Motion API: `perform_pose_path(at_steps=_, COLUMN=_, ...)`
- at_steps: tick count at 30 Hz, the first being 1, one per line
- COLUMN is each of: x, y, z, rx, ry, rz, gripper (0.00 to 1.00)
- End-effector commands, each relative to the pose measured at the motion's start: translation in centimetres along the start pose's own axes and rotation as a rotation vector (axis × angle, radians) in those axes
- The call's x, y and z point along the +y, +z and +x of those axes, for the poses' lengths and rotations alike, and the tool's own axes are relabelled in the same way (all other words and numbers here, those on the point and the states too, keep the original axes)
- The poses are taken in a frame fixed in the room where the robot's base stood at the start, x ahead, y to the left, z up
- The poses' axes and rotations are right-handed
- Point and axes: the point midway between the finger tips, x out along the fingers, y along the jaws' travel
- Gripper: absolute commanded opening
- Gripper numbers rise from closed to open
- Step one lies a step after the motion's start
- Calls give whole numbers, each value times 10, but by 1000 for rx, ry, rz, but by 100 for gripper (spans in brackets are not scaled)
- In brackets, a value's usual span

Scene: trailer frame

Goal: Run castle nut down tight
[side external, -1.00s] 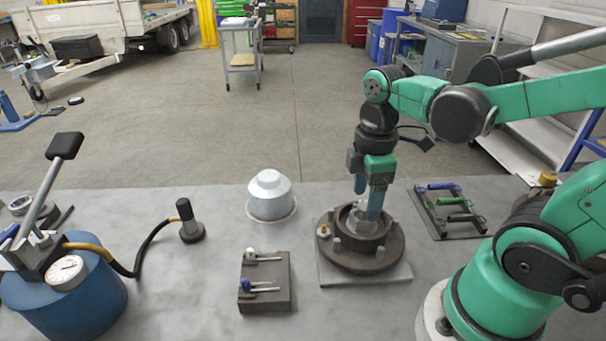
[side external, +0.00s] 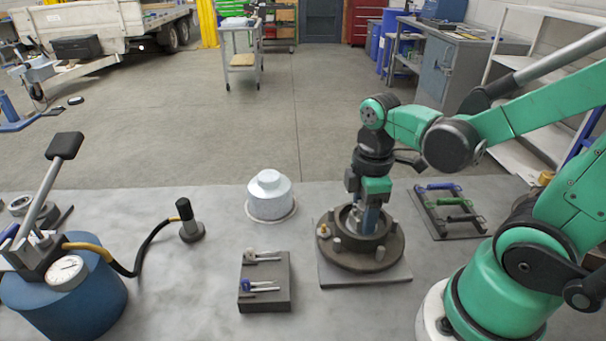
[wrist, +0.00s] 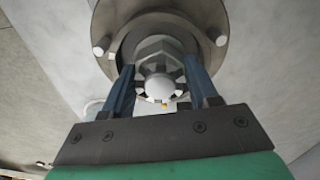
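The castle nut (wrist: 162,72) is a grey slotted nut around a pale round spindle end (wrist: 159,88), inside the dark hub (side external: 341,252). In the wrist view, the blue fingers of my gripper (wrist: 160,66) stand on both sides of the nut, their tips down at its flats. I cannot tell whether they press on it. In the side view my gripper (side external: 364,218) points down into the hub, and the fingertips and nut are partly hidden by its rim.
The hub sits on a grey plate (side external: 391,276) with upright studs around it. A silver cap (side external: 269,194) stands behind left, a dark block with pins (side external: 265,297) in front left. A rack with coloured handles (side external: 448,214) lies to the right. A blue hand pump (side external: 86,302) stands far left.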

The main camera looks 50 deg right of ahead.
Motion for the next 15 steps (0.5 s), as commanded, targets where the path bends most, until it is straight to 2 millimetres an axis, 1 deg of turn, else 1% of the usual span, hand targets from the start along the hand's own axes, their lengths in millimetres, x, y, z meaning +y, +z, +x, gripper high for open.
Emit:
perform_pose_path(at_steps=8, x=0, y=0, z=0, rx=-1, ry=-2, rz=38, gripper=1)
perform_pose_path(at_steps=15, x=0, y=0, z=0, rx=-2, ry=-3, rz=175, gripper=1)
